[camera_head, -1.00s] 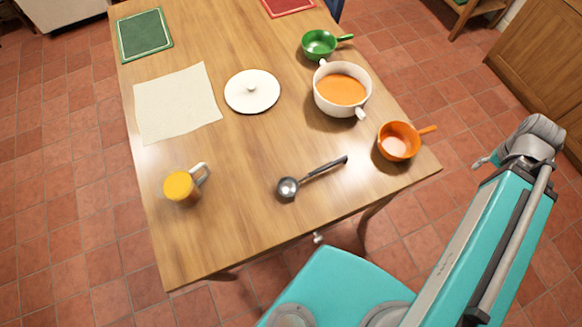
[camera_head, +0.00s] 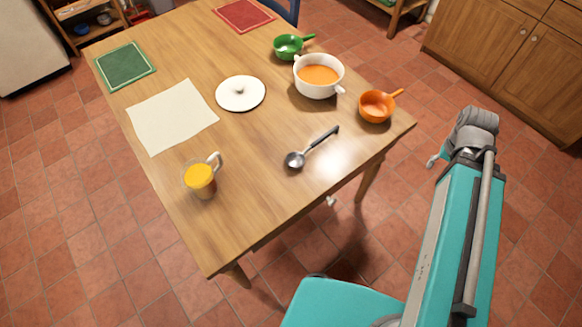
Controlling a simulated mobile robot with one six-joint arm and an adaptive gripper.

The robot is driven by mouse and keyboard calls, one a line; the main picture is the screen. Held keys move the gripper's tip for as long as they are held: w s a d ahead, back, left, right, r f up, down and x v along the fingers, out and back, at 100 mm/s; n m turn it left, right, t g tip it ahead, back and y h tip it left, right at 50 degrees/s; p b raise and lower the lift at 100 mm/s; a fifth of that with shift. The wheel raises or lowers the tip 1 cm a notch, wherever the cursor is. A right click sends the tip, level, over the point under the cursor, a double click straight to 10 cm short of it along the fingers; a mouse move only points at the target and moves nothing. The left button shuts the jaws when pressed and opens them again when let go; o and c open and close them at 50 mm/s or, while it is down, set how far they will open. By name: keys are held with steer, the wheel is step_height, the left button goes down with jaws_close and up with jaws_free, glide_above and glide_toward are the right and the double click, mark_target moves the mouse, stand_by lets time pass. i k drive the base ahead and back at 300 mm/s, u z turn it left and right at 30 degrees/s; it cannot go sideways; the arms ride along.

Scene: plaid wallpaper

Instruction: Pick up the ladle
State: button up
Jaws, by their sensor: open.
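The ladle (camera_head: 320,141) lies flat on the wooden table (camera_head: 250,205), close to its front right edge. Its round metal bowl is at the lower left, and its dark handle points up and right. Nothing touches it. My turquoise and grey arm stands to the right of the table, apart from the ladle. I cannot make out my gripper.
The orange pan (camera_head: 374,108), white pot of soup (camera_head: 300,84) and green pan (camera_head: 285,50) stand behind the ladle. A mug with yellow contents (camera_head: 201,182) stands left, a white lid (camera_head: 254,101) and cream cloth (camera_head: 172,116) farther back. Table around the ladle is clear.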

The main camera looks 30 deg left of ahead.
mark_target(295, 160)
steer(key=k, duration=1.5)
steer(key=u, duration=1.45)
steer(key=i, duration=1)
steer(key=z, duration=0.05)
